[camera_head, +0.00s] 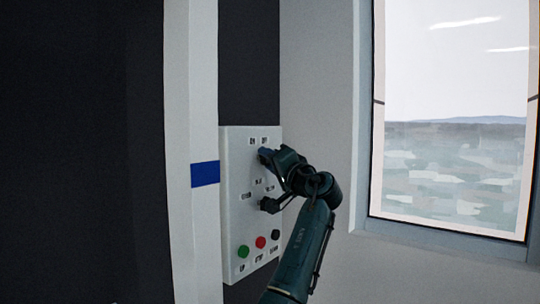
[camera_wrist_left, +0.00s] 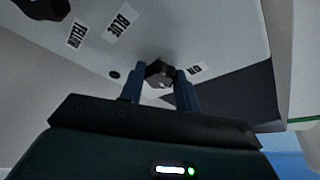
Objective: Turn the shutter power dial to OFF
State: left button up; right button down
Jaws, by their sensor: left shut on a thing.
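The shutter power dial (camera_wrist_left: 159,72) is a small black knob on the white control panel (camera_head: 234,170). In the left wrist view an ON label (camera_wrist_left: 195,69) sits beside it; I cannot read which way the dial points. My left gripper (camera_head: 265,156) is at the upper part of the panel. Its two blue fingers are shut on the dial, one on each side. In the head view the gripper mostly hides the dial, and the labels above it are too small to read surely. My right gripper is not in view.
Green (camera_head: 243,251), red (camera_head: 261,242) and black (camera_head: 276,235) buttons line the panel's bottom. A window (camera_head: 455,120) is at the right.

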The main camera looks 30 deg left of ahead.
pick_arm(q)
jog(key=m, duration=0.2)
jog(key=m+h+p, duration=0.1)
jog(key=m, duration=0.1)
jog(key=m+h+p, duration=0.1)
jog(key=m, duration=0.1)
jog(key=shift+s+r, duration=0.1)
jog(key=shift+r, duration=0.15)
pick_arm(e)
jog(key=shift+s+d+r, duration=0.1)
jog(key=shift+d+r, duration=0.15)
pick_arm(q)
jog(key=o, duration=1)
jog(key=shift+c, duration=0.2)
jog(key=shift+d, duration=0.1)
